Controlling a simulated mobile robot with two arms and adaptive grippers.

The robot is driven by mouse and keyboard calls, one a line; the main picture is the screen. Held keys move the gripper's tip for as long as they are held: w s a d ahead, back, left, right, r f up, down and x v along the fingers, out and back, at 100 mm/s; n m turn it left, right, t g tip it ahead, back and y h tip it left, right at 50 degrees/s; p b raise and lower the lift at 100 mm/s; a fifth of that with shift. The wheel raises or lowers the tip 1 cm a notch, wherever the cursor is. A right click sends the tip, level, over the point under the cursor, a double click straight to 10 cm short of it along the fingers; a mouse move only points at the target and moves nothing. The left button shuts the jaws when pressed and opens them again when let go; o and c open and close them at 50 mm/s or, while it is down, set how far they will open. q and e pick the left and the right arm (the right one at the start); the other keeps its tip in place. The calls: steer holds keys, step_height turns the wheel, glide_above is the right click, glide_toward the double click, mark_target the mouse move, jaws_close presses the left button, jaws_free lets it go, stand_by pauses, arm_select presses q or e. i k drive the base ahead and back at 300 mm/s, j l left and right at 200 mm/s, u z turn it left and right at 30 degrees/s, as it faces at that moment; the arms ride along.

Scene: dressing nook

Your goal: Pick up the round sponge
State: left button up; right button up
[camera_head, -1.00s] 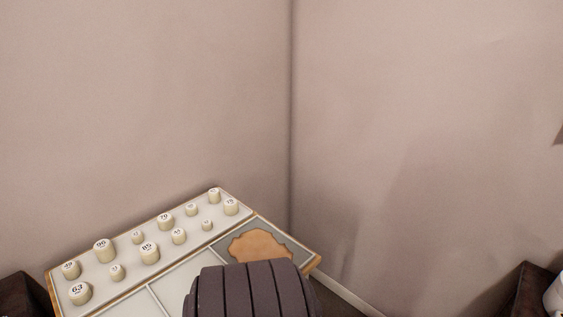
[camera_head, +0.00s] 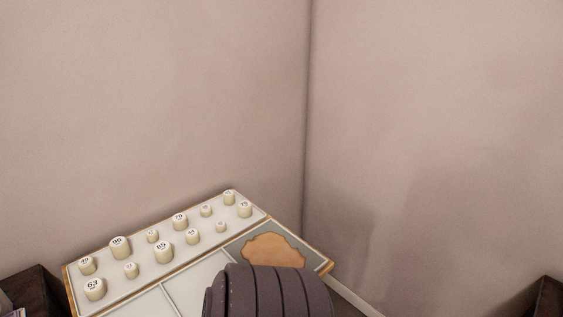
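I cannot make out a round sponge in the head view. A table or display case (camera_head: 205,276) stands in the corner, its top split into pale compartments. Its back compartment holds several cream numbered cylinders, such as one marked 85 (camera_head: 163,252) and one marked 96 (camera_head: 119,247). A flat tan, irregular patch (camera_head: 272,251) lies in the grey right compartment. Neither of my grippers is in view.
A dark ribbed rounded object (camera_head: 268,293) covers the front of the case. Dark furniture edges show at the lower left (camera_head: 34,290) and lower right (camera_head: 547,298). Plain walls (camera_head: 430,110) close off the corner behind.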

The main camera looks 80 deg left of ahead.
mark_target(192, 237)
steer(key=u, duration=3.35)
steer(key=k+l, duration=0.05)
steer(key=l, duration=0.05)
